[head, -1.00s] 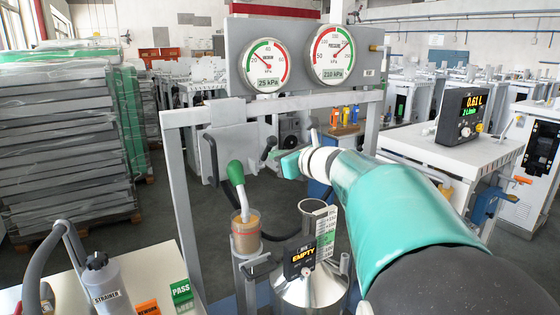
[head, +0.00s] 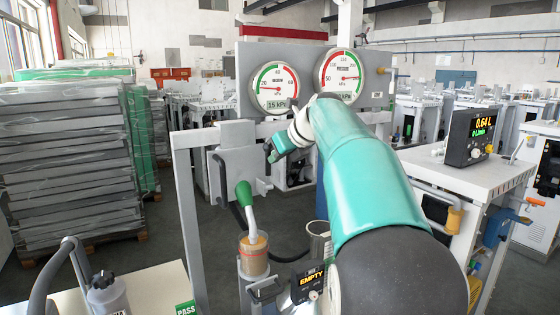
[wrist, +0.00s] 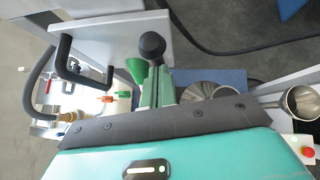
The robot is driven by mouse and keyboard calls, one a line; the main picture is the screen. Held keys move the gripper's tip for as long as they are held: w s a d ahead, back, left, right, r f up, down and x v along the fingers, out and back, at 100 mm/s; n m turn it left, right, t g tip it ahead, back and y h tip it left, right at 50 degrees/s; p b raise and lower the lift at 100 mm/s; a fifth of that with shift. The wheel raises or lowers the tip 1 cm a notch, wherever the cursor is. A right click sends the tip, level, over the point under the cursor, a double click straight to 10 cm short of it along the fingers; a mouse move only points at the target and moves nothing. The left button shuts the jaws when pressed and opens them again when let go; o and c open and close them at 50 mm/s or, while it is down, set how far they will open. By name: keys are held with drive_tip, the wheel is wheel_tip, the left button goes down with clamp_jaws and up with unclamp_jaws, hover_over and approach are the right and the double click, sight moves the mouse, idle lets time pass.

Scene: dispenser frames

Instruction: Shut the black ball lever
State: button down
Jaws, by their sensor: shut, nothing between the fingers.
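The black ball lever shows in the wrist view as a round black knob (wrist: 152,45) on a short stem, just beyond my green fingertips. My gripper (wrist: 157,88) is shut and empty. The stem runs down behind or beside the fingers, and I cannot tell whether they touch. In the head view my gripper (head: 274,151) is in front of the frame below the gauges, with a small dark part at its tip. I cannot tell there if that is the knob. My forearm hides part of the frame behind it.
A grey plate (head: 245,163) with a black handle (wrist: 72,60) stands left of the gripper. Below is an "EMPTY" display (head: 307,283). A display (head: 474,135) stands on the right cabinet.

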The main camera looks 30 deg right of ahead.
drive_tip(key=shift+w+a+r, duration=0.1)
drive_tip(key=shift+w+r, duration=0.1)
drive_tip(key=shift+w, duration=0.15)
idle(0.4)
